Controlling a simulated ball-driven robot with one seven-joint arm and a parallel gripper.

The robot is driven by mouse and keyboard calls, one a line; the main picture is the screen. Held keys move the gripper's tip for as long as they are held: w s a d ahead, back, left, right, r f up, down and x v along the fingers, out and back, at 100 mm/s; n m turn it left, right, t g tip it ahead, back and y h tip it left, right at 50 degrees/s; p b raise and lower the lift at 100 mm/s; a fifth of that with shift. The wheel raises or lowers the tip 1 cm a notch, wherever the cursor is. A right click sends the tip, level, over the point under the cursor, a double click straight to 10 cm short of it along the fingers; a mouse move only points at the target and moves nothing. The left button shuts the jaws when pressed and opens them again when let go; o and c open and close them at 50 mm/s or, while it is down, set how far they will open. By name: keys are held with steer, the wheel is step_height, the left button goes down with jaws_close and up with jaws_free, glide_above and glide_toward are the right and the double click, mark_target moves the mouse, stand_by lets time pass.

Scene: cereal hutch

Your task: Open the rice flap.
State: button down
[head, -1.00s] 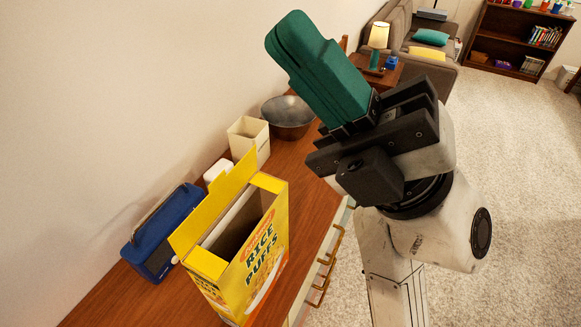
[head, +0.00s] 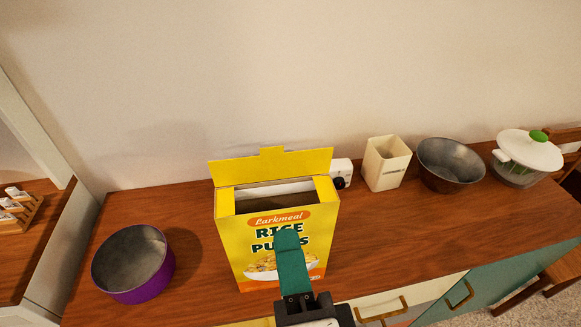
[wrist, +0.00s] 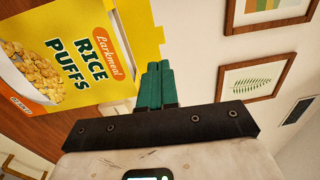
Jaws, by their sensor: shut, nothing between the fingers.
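The yellow Rice Puffs box (head: 240,242) stands upright on the wooden counter in the head view. Its wide back flap (head: 272,164) stands up and leans back, and the top opening looks dark inside. Small side flaps show at both ends of the opening. In the wrist view the box (wrist: 75,50) fills the upper left, turned on its side by the camera angle. My green-fingered gripper (head: 287,238) is shut and empty, in front of the box's printed face in the head view. The gripper's fingers (wrist: 155,82) also show in the wrist view, beside the box's top end.
A purple bowl (head: 150,285) stands left of the box. A cream canister (head: 386,165), a metal bowl (head: 440,179) and a white-lidded pot (head: 528,150) stand to the right. A white item (head: 341,169) is behind the box.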

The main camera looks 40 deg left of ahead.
steer(key=p, duration=0.3)
glide_toward(269, 150)
steer(key=x, duration=0.5)
steer(key=shift+w+r, duration=0.1)
steer(key=shift+w, duration=0.1)
steer(key=shift+p+x, duration=0.3)
steer(key=shift+x, duration=0.5)
steer(key=shift+a, duration=0.2)
